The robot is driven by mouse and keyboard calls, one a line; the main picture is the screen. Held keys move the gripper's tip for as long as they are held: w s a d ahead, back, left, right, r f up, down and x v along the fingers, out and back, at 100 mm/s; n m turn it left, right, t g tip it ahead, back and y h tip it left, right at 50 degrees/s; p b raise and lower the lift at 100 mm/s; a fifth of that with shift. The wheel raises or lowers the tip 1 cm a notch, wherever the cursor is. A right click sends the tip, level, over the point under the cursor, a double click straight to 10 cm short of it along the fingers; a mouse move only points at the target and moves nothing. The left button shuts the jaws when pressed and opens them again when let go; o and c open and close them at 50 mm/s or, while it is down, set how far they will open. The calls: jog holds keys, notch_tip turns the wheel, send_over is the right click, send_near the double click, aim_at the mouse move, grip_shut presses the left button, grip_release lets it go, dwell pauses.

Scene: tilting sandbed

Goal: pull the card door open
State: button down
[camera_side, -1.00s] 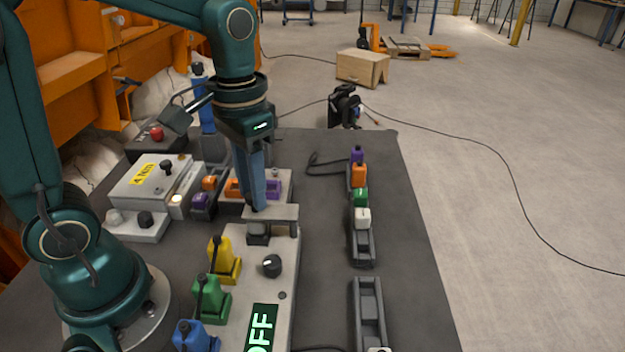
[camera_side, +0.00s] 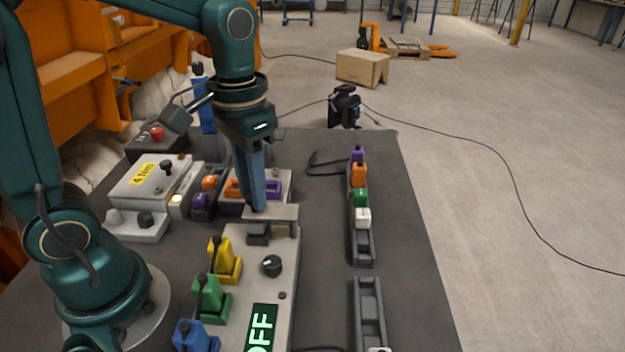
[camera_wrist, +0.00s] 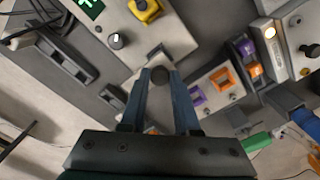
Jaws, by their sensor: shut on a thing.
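My gripper (camera_side: 258,208) points down at the far end of the pale control panel (camera_side: 245,245). Its two blue fingers are close together beside a small grey flap (camera_side: 285,213), which looks like the card door. Part of a grey piece, probably the same door, shows just beyond the knob. The fingers hide much of the door, so I cannot tell how far it stands open. A dark block (camera_side: 258,233) sits on the panel close by.
Yellow (camera_side: 222,262), green (camera_side: 210,295) and blue (camera_side: 195,338) levers and a black dial (camera_side: 272,265) stand on the panel. A module with orange and purple parts (camera_side: 273,187) lies behind the fingers. The dark tabletop right of the panel is clear up to the coloured-block rack (camera_side: 361,243).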

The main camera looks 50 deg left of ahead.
jog(key=shift+w+a, duration=0.1)
dwell(0.3)
jog(key=w+m, duration=0.8)
jog(key=m, duration=1.2)
jog(key=shift+w+m, duration=0.3)
jog(key=shift+w, duration=0.05)
dwell(0.4)
jog(key=c, duration=0.6)
grip_release()
jog(key=shift+c, duration=0.2)
jog(key=shift+r, duration=0.1)
